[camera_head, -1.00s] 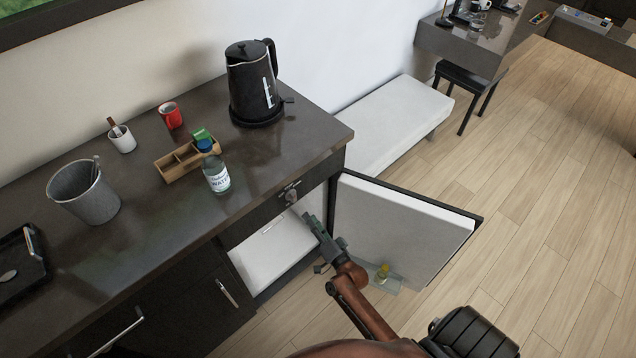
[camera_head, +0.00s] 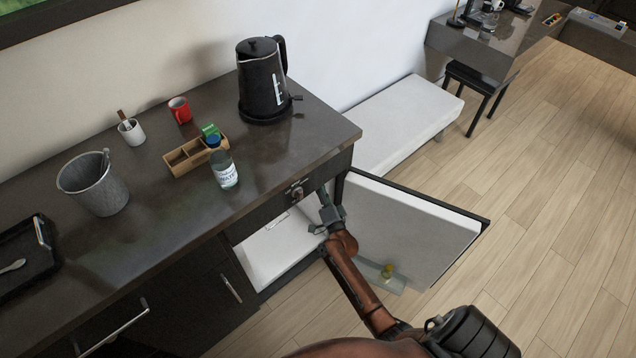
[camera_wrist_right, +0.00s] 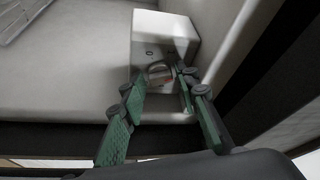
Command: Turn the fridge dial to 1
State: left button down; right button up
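The fridge (camera_head: 268,252) under the counter stands open, its white-lined door (camera_head: 415,228) swung out to the right. My right gripper (camera_head: 326,198) is at the upper right of the fridge opening. The green-padded fingers of my right gripper (camera_wrist_right: 162,84) are apart, one on each side of the dial. Contact with the dial cannot be told, and its numbers are not readable. My left gripper is not in view.
The counter edge (camera_head: 300,172) lies just above my right gripper. A kettle (camera_head: 262,85), water bottle (camera_head: 222,168), wooden organizer (camera_head: 190,158), red mug (camera_head: 180,110) and bucket (camera_head: 95,185) stand on the counter. A wire shelf (camera_wrist_right: 20,15) is inside the fridge.

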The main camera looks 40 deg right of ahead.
jog(key=shift+c, duration=0.4)
grip_shut()
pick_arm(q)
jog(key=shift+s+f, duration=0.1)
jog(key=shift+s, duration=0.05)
pick_arm(e)
jog(key=shift+f, duration=0.1)
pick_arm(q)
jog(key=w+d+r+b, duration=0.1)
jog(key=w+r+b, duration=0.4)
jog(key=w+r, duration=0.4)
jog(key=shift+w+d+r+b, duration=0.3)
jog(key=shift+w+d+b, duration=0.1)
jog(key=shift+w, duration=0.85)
pick_arm(e)
jog(key=shift+d+f+n+t+y, duration=0.1)
jog(key=shift+n+t+y, duration=0.55)
jog(key=shift+n, duration=1.5)
jog(key=shift+d+f+n+t+y, duration=0.15)
jog(key=shift+n+t+y, duration=0.5)
jog(key=shift+n, duration=1.55)
jog(key=shift+d+f+n+t+y, duration=0.1)
jog(key=shift+n+t+y, duration=0.2)
jog(key=shift+n+y, duration=1.3)
jog(key=shift+n+h, duration=0.55)
jog(key=shift+h, duration=0.05)
